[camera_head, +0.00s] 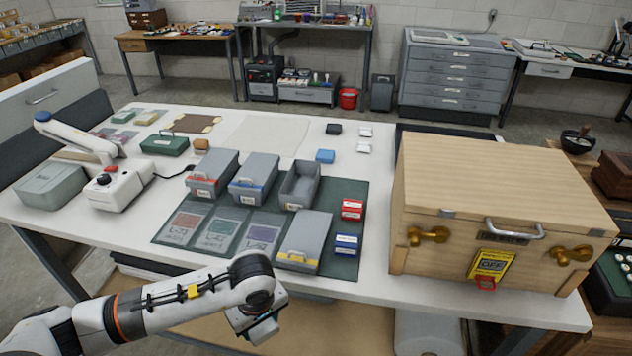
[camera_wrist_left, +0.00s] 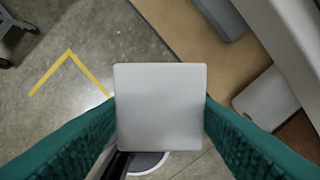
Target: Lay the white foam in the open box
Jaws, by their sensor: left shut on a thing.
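My left gripper (camera_head: 260,326) hangs low in front of the table's near edge in the head view. In the left wrist view its two green-lined fingers are shut on a pale, flat, square piece, the white foam (camera_wrist_left: 160,105). The foam is held clear of the table, with floor and a lower shelf showing below it. The open box (camera_head: 300,186) is a small grey box without a lid on the dark green mat, right of two grey boxes with lids on. Its inside looks empty. My right gripper is in neither view.
The white table (camera_head: 390,300) carries a grey box with a yellow label (camera_head: 304,242) at the mat's front. Red and blue-labelled small boxes stand beside it. A large wooden chest (camera_head: 495,190) blocks the right. A white lamp-like device (camera_head: 115,185) stands left.

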